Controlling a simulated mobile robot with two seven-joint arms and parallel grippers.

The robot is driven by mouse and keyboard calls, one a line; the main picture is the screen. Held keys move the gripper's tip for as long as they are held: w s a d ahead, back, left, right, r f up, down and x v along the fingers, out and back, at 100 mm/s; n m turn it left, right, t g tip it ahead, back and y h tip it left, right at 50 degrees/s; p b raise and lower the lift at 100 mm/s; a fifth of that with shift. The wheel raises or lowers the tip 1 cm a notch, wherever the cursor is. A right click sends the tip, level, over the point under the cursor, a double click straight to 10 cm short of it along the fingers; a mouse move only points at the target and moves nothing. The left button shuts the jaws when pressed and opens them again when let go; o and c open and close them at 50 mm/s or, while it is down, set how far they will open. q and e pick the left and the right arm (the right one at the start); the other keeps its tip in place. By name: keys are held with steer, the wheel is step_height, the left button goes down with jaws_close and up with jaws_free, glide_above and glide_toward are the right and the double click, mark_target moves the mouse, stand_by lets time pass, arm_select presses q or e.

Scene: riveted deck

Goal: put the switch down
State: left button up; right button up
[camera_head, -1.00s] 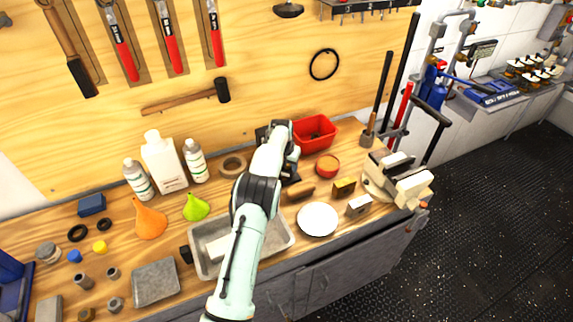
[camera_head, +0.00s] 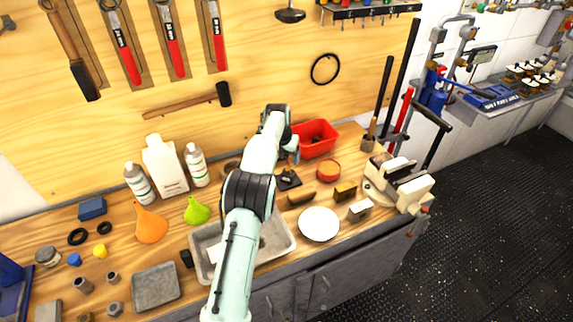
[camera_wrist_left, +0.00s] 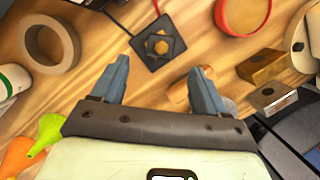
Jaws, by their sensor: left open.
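The switch (camera_head: 288,180) is a small black square plate with a knob, lying on the wooden bench beside my left arm. In the left wrist view the switch (camera_wrist_left: 157,46) shows a brass-coloured knob and a dark cable leading off its upper left corner. It lies beyond my fingertips, apart from them. My left gripper (camera_wrist_left: 160,76) is open, with nothing between its two blue-grey fingers. In the head view my left gripper (camera_head: 290,146) is partly hidden by its own wrist, above the bench near the red bin. My right gripper is not in view.
A red bin (camera_head: 322,150) stands behind the switch, and a red round dish (camera_head: 328,170) is to its right. A tape ring (camera_wrist_left: 50,45) is to the left. A wooden piece (camera_head: 300,196), a white plate (camera_head: 319,224) and a metal tray (camera_head: 202,262) are in front.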

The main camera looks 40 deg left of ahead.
arm_select(q)
steer(key=shift+v, duration=1.7)
steer(key=shift+w, duration=0.1)
